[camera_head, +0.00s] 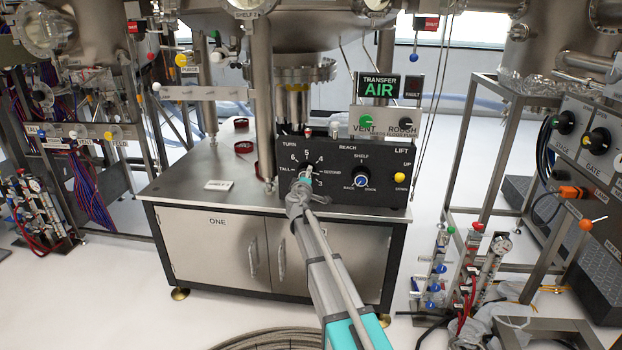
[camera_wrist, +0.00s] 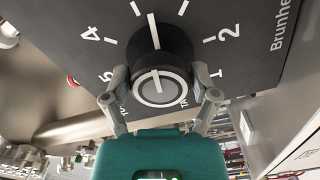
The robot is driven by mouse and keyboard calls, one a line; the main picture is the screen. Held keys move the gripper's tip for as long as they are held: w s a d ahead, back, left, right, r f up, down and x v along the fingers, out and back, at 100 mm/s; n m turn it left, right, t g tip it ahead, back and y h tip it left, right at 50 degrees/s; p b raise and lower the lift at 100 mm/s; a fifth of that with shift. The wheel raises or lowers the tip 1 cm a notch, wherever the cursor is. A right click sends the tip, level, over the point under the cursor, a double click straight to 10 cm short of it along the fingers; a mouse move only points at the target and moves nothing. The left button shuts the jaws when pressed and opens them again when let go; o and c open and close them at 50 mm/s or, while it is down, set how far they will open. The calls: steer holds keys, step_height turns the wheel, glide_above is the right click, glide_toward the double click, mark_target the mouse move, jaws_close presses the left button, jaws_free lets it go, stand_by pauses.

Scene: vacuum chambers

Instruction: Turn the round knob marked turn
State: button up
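The round knob under the word TURN (camera_head: 307,168) is on the black control panel (camera_head: 334,196) of the steel cabinet. In the head view my gripper (camera_head: 304,181) is in front of it and hides part of it. In the wrist view the dark knob (camera_wrist: 158,82) has a lighter round face with a white line pointing up the picture, in line with a long white mark between numbers 4 and 2. My gripper (camera_wrist: 160,84) has one finger on each side of the knob, close to its rim. I cannot tell whether both fingers touch it.
A steel column (camera_head: 264,100) rises just left of the panel. VENT (camera_head: 365,122) and ROUGH (camera_head: 405,123) controls stand above. Pale floor is open front left.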

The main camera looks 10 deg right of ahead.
steer(key=shift+o, duration=1)
steer(key=shift+s, duration=0.1)
steer(key=v, duration=1.2)
